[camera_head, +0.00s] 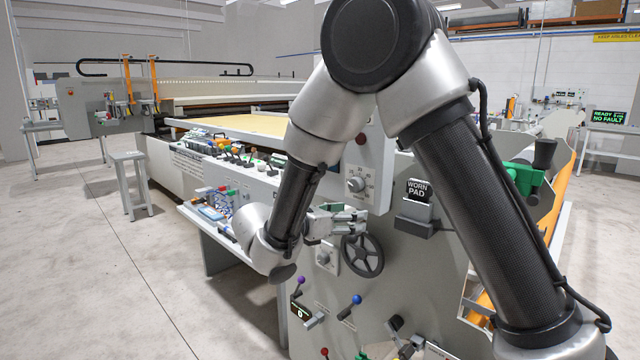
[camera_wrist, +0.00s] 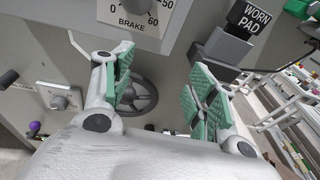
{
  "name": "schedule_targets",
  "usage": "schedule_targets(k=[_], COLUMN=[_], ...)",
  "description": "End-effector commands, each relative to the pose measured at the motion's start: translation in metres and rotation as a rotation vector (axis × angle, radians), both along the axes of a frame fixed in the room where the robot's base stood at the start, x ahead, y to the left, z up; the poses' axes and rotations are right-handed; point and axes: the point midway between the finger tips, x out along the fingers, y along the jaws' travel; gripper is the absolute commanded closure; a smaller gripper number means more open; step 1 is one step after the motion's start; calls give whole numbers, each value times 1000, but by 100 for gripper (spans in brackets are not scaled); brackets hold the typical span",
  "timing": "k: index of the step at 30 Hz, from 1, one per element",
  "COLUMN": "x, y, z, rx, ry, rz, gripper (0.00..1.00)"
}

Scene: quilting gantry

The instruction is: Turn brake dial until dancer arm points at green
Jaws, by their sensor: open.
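The brake dial (camera_head: 356,184) is a round knob on a grey panel with a numbered scale. In the wrist view, its lower part shows at the top edge (camera_wrist: 138,5), above the word BRAKE and between 0, 50 and 60; its pointer is not clear. My gripper (camera_head: 352,220) is below the dial in the head view, apart from it. In the wrist view my gripper (camera_wrist: 160,85) has its two green-padded fingers spread, with nothing between them. I cannot pick out the dancer arm or its green mark for sure in either view.
A black handwheel (camera_head: 362,256) is just below my gripper and shows behind the fingers in the wrist view (camera_wrist: 138,93). A smaller knob (camera_head: 325,259) is on its left. A WORN PAD sign (camera_head: 418,190) stands right of the dial. Coloured-ball levers (camera_head: 350,305) are lower down.

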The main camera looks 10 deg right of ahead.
Motion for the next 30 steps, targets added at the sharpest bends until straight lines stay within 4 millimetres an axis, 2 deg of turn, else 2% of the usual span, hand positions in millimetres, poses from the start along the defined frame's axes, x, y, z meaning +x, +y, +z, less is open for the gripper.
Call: schedule_targets(k=[1, 3, 6, 11, 21, 30], x=[10, 19, 22, 30, 61, 67], y=[9, 19, 23, 9, -34, -41], z=[18, 37, 51, 52, 51, 51], rx=[-55, -133, -216, -231, -227, -226], ry=[-13, -18, 0, 20, 20, 18], rz=[46, 97, 121, 115, 114, 117], gripper=[42, 42, 42, 42, 42, 42])
